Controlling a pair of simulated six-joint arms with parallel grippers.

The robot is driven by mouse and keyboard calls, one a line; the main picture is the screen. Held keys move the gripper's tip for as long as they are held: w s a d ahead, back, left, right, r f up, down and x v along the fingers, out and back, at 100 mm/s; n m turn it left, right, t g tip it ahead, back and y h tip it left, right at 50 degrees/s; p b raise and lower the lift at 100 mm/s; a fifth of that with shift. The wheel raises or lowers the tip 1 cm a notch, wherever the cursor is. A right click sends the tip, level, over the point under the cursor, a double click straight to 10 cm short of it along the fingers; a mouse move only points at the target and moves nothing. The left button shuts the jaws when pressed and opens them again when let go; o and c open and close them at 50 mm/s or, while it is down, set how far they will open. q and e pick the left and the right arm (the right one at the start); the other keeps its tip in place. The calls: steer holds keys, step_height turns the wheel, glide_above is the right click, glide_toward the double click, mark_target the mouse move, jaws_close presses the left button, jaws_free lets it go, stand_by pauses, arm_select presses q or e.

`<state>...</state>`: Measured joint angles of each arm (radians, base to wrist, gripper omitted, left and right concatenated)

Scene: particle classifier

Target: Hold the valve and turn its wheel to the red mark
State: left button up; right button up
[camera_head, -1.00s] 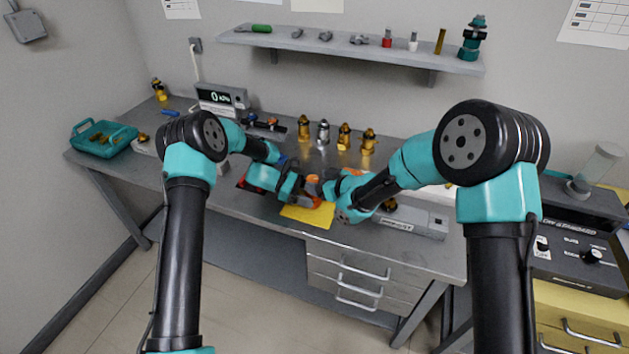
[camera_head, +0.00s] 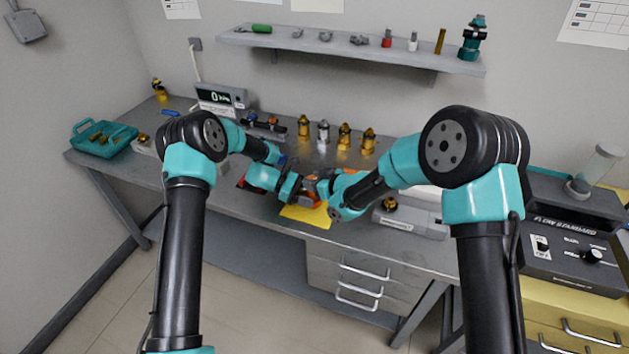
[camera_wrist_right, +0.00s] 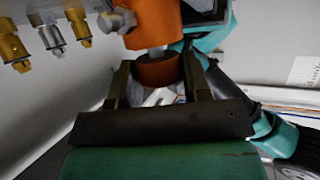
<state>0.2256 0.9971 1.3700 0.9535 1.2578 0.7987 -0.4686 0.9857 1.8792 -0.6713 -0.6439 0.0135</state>
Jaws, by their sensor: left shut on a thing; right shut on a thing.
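The orange valve (camera_head: 309,200) is mostly hidden between my two grippers, over a yellow mat (camera_head: 306,216) on the bench. My left gripper (camera_head: 294,189) is shut on the valve from the left; its fingertips are hard to see. My right gripper (camera_head: 318,188) comes in from the right. In the right wrist view the valve's orange body (camera_wrist_right: 155,25) stands beyond a short pale stem and a dark reddish wheel (camera_wrist_right: 157,70). The right gripper's fingers (camera_wrist_right: 157,84) are on either side of this wheel and shut on it. I cannot make out the red mark.
Several brass and silver fittings (camera_head: 344,137) stand behind the grippers. A gauge with a display (camera_head: 220,97) is at the back left, and a teal tray (camera_head: 88,148) at the left end. A grey device (camera_head: 425,224) is right of the mat. A shelf (camera_head: 345,48) hangs above.

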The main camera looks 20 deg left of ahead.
steer(key=shift+c, duration=0.5)
steer(key=shift+m+t+h, duration=0.9)
steer(key=shift+m+t, duration=0.6)
steer(key=o, duration=0.9)
steer(key=shift+o, duration=0.2)
steer(key=shift+s, duration=0.15)
steer(key=v, duration=1.1)
steer(key=shift+s+d+r, duration=0.25)
